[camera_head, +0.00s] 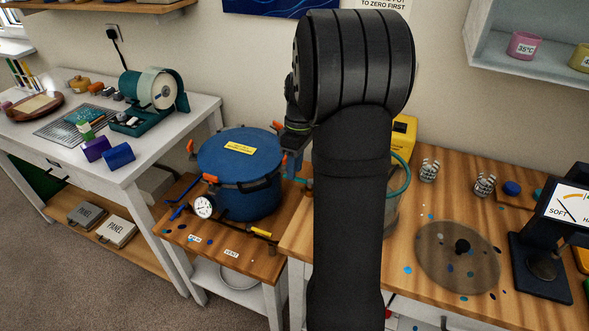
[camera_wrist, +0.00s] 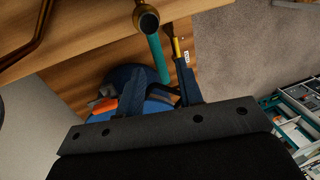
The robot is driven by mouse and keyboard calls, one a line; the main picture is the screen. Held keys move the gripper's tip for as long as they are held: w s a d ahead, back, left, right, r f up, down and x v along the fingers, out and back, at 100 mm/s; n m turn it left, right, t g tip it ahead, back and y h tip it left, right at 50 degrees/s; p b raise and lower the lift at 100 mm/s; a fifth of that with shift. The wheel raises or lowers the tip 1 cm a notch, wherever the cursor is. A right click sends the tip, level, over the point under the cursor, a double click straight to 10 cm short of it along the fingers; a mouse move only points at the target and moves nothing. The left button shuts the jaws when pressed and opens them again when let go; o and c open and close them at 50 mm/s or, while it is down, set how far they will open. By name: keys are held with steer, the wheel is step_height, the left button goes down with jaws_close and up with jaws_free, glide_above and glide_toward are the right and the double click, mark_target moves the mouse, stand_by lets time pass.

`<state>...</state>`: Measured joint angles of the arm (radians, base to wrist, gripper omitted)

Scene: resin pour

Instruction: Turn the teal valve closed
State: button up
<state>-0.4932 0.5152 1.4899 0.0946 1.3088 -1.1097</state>
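The teal valve's long handle (camera_wrist: 157,58) shows in the wrist view, running down from a round brass end (camera_wrist: 146,19) towards the space between my fingers. My gripper (camera_wrist: 162,84) is open, one finger on each side of the handle's lower end; I cannot tell whether either touches it. In the head view my gripper (camera_head: 293,158) is partly hidden by my arm, at the right side of the blue pot (camera_head: 240,160). The valve is mostly hidden there.
A yellow-handled valve (camera_wrist: 177,48) lies close to my right finger in the wrist view. The pot carries orange clamps and a gauge (camera_head: 203,207) and stands on a low wooden stand (camera_head: 215,258). A wooden bench (camera_head: 400,272) is to the right.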

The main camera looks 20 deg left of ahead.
steer(key=shift+s+f, duration=0.1)
steer(key=shift+f, duration=0.5)
jaws_close()
